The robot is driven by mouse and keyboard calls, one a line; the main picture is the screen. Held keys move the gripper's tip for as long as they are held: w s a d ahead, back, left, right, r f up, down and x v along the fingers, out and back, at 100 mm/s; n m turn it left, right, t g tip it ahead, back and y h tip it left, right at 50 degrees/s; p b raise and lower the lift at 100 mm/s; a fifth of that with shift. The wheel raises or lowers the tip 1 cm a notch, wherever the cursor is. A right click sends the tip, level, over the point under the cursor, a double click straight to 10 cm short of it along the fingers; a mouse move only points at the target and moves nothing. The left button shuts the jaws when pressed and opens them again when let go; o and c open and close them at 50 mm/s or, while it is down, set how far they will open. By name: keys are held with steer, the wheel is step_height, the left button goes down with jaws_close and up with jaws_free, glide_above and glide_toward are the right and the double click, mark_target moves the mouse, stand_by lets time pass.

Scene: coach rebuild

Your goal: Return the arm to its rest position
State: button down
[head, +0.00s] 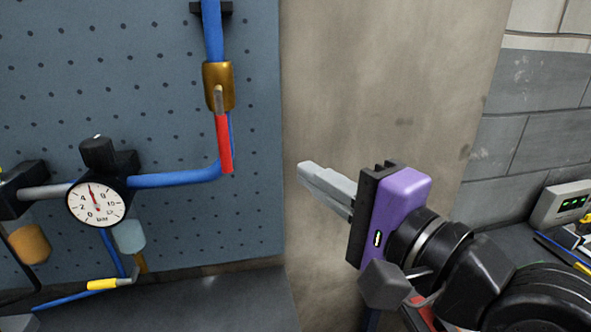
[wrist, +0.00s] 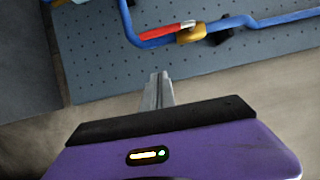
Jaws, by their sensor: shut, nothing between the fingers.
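My gripper (head: 308,172) is held in the air in front of the beige wall, to the right of the pegboard. Its grey fingers are together with nothing between them, pointing left in the head view. In the wrist view the shut fingers (wrist: 158,78) point up toward the pegboard's edge. The purple gripper body and the black arm links reach in from the lower right of the head view. The gripper is apart from the valve and the hose.
A blue pegboard (head: 60,90) carries a brass valve (head: 218,86) with a red lever (head: 224,143), blue hose and a round gauge (head: 96,203). A dark bench surface (head: 200,302) lies below. A grey device with green lights (head: 566,207) stands at the right.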

steer(key=d+r+n+t+h, duration=0.2)
steer(key=d+r+n+t, duration=0.1)
steer(key=d+r+t, duration=0.15)
steer(key=s+d+f+n+t+h, duration=0.1)
steer(key=s+d+f+n+h, duration=0.15)
steer(key=d+f, duration=0.4)
steer(key=s+d+f+n+t+h, duration=0.2)
steer(key=s+d+f+h, duration=0.1)
steer(key=f, duration=0.7)
steer(key=s+d+f+n+g+h, duration=0.1)
steer(key=s+d+f+g+h, duration=0.1)
steer(key=s+f, duration=0.8)
steer(key=s+d+f+n+g+h, duration=0.1)
steer(key=s+d+f+g+h, duration=0.1)
steer(key=s+f, duration=0.8)
steer(key=s+d+g, duration=0.1)
steer(key=s+g, duration=0.1)
steer(key=s, duration=0.6)
steer(key=shift+d+n, duration=0.35)
steer(key=shift+d, duration=0.05)
steer(key=shift+f+g+h, duration=0.1)
steer(key=shift+g+h, duration=0.15)
